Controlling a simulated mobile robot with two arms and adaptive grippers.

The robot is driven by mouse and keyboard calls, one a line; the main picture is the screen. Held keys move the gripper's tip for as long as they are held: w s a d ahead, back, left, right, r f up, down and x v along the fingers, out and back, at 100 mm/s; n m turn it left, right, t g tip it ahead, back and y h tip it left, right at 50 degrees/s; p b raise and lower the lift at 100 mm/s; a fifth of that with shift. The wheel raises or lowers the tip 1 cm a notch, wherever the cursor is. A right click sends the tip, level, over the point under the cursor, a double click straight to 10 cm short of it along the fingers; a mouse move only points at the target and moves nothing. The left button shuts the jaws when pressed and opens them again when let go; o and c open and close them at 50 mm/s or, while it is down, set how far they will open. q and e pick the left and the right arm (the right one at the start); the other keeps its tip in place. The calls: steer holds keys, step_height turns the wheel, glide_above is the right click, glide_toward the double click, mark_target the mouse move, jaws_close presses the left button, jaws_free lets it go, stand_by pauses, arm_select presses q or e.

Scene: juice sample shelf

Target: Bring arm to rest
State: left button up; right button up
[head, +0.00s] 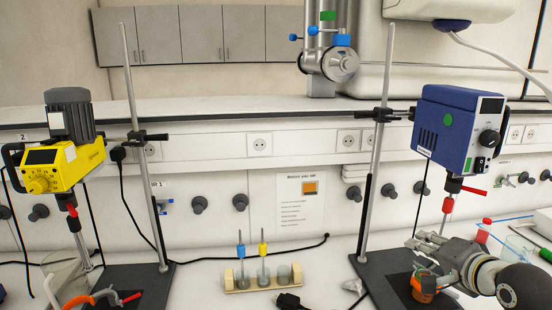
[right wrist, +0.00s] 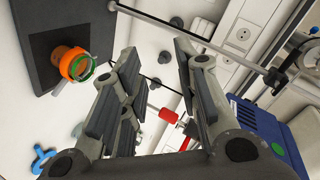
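My right gripper (head: 422,254) is at the lower right of the head view, in front of the right stand and low over its black base plate (head: 378,270). In the right wrist view the fingers of my right gripper (right wrist: 155,58) stand apart with nothing between them. An orange ring-shaped piece (head: 424,288) is just below the gripper in the head view. This orange piece (right wrist: 75,64) lies to the left of the fingers in the wrist view, apart from them. My left gripper does not show in either view.
A blue overhead stirrer (head: 458,130) hangs on the right stand, close above my right arm. A yellow stirrer (head: 58,165) is on the left stand. A beige rack (head: 240,284) with several tubes stands at the middle front. A black plug and cable (head: 289,300) lie beside it.

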steer(key=s+a+f+n+g, duration=0.25)
steer(key=s+f, duration=0.35)
steer(key=f, duration=0.4)
steer(key=s+a+f+n+g, duration=0.2)
steer(key=s+a+f+n, duration=0.3)
steer(key=f, duration=0.5)
steer(key=s+a+f+n+g, duration=0.1)
steer(key=s+f+n+g, duration=0.1)
steer(key=s+f, duration=0.35)
steer(key=s+a+f+n+g+h, duration=0.1)
steer(key=s+f+n+g, duration=0.1)
steer(key=s, duration=0.6)
steer(key=s+a+f+n+g, duration=0.1)
steer(key=s+f+n, duration=0.1)
steer(key=s+f, duration=0.35)
step_height(320, 180, down, 27)
steer(key=s+g+b, duration=0.2)
steer(key=s+b, duration=0.1)
arm_select(q)
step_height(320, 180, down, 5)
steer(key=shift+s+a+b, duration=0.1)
steer(key=shift+b, duration=0.9)
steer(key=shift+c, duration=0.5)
arm_select(e)
steer(key=s+d+f, duration=0.2)
steer(key=s+f, duration=1.4)
steer(key=f, duration=0.1)
steer(key=shift+d+f+g, duration=0.2)
steer(key=shift+d+g, duration=0.15)
